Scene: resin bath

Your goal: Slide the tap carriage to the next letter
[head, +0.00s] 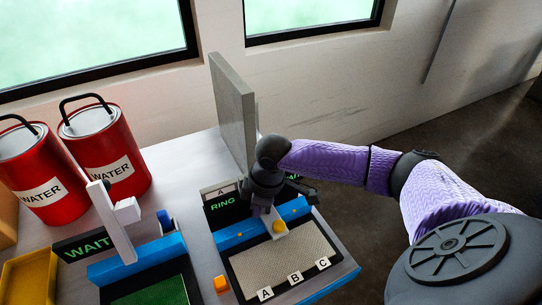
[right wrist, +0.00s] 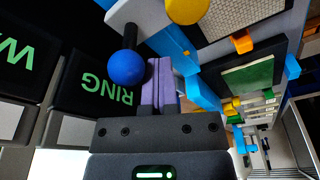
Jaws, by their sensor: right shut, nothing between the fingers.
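The tap carriage (head: 272,219) is a white block with a yellow knob on the blue rail (head: 232,236) of the right station. It stands roughly in line with the letter B (head: 295,277), between A (head: 265,294) and C (head: 323,263). My right gripper (head: 261,211) is just behind the carriage, pointing down, and hides part of it. In the right wrist view, the shut purple fingers (right wrist: 160,75) hold nothing and are beside the carriage's blue ball knob (right wrist: 127,67). I cannot tell whether they touch it. My left gripper is not in view.
A RING sign (head: 222,205) and a grey upright panel (head: 233,105) stand behind the right station. At left are a WAIT sign (head: 84,248), a second station with a white post (head: 112,222), and two red water cans (head: 105,150). An orange block (head: 221,284) lies between the stations.

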